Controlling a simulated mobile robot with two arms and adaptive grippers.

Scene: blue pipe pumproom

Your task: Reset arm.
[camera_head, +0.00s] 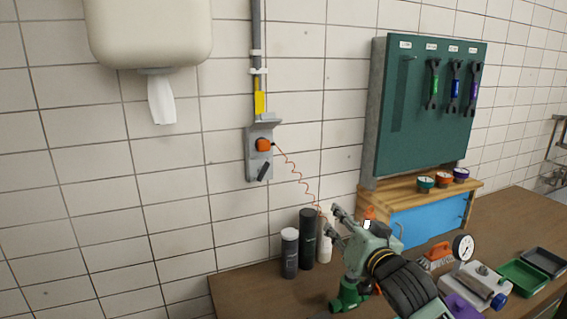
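My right gripper (332,219) comes in from the lower right and sits above the brown workbench (245,290). Its two fingers point up and left and stand apart, with nothing seen between them. Behind the fingertips stand a white bottle (325,243) and a dark bottle (307,240); I cannot tell how far apart they are from the gripper. My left gripper is not in view. A green fitting (348,297) shows below the gripper, partly hidden by the arm.
A grey canister (289,254) stands left of the bottles. A green tool board (425,110) with wrenches rises above a wooden shelf (405,199). A dial gauge (463,247) and a green tray (522,277) stand at right. A switch box (259,150) hangs on the wall.

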